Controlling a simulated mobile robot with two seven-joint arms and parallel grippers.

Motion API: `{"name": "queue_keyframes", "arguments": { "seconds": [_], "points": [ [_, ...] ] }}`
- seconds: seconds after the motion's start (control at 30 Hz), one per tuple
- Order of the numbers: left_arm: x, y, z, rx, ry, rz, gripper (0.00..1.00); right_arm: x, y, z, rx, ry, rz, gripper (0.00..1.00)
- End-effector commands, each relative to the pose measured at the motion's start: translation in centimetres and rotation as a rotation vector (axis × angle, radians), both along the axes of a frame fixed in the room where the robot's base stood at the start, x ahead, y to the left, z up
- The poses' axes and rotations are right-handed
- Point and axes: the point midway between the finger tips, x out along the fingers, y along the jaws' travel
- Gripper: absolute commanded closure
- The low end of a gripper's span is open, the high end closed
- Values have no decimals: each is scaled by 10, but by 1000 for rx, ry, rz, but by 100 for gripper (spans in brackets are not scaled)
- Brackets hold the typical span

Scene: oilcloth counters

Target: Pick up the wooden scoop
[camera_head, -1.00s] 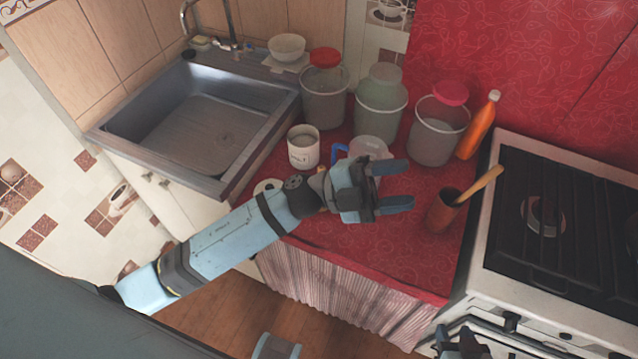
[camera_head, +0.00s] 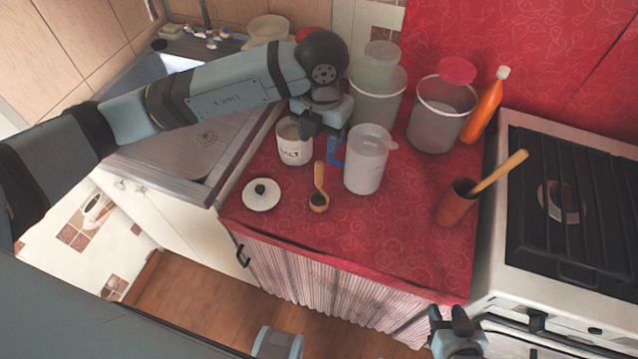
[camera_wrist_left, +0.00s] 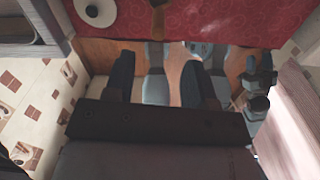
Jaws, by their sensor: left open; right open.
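The wooden scoop (camera_head: 319,190) lies on the red counter between the salt canister and a white measuring jug, its round bowl toward the front edge. It shows in part at the top edge of the left wrist view (camera_wrist_left: 157,18). My left gripper (camera_head: 322,130) is above and behind the scoop in the head view, pointing down near the salt canister. It is open and empty; its two dark fingers (camera_wrist_left: 157,62) show apart in the wrist view. My right gripper (camera_head: 452,320) is open at the bottom of the head view, low in front of the stove, far from the scoop.
The salt canister (camera_head: 294,142) stands left of the scoop, the jug (camera_head: 366,160) right of it. A white lid (camera_head: 261,195) lies at front left. A brown cup (camera_head: 457,203) holding a wooden-handled utensil stands beside the stove (camera_head: 560,210). Large containers (camera_head: 376,95) stand behind.

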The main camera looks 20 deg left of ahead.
Motion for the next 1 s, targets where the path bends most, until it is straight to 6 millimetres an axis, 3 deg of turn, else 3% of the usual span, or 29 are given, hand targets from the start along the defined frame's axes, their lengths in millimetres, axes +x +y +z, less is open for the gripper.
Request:
{"name": "queue_keyframes", "arguments": {
  "seconds": [0.23,0.57,0.83,1.0],
  "points": [
    [-1,0,-47,-2,4,-1,49,0,-1,2,-2,-2,0,57],
    [-2,1,-69,-4,5,-2,49,-1,-1,3,-4,-1,1,57],
    [-4,2,-107,-4,4,-3,49,-1,-2,7,-7,-10,3,57],
    [-4,2,-111,-5,3,-3,49,-1,-2,6,-8,-10,3,57]
  ]
}}
